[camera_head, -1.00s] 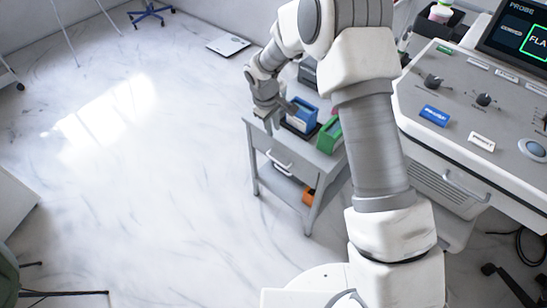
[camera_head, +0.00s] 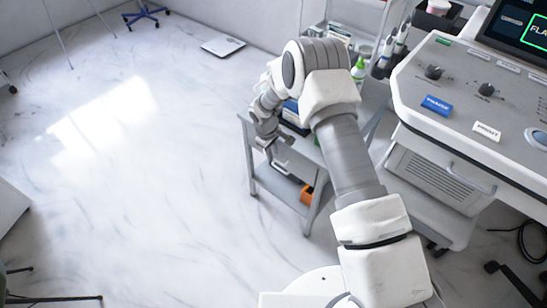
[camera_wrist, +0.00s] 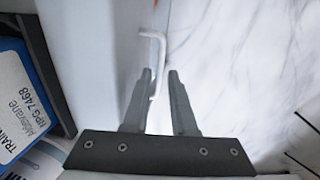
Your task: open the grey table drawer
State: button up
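The grey table (camera_head: 250,160) stands left of the console, with its drawer front (camera_head: 298,162) partly hidden by my arm. The drawer looks closed. My gripper (camera_head: 276,163) is low in front of the drawer. In the wrist view my gripper (camera_wrist: 160,75) is open, its two dark fingers apart. The pale drawer handle (camera_wrist: 157,50) runs from beyond the fingertips to between them, close to the left finger. I cannot tell whether they touch. The table's pale top or drawer front fills the left side.
A blue box (camera_wrist: 18,95) lies on the table at the left in the wrist view. A green bottle (camera_head: 358,70) stands behind my arm. An orange item (camera_head: 307,195) sits on the lower shelf. The console (camera_head: 460,105) is at right.

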jog(key=shift+w+d+f, duration=0.1)
jog(key=shift+w+f, duration=0.1)
jog(key=shift+f, duration=0.85)
grip_shut()
dwell(0.7)
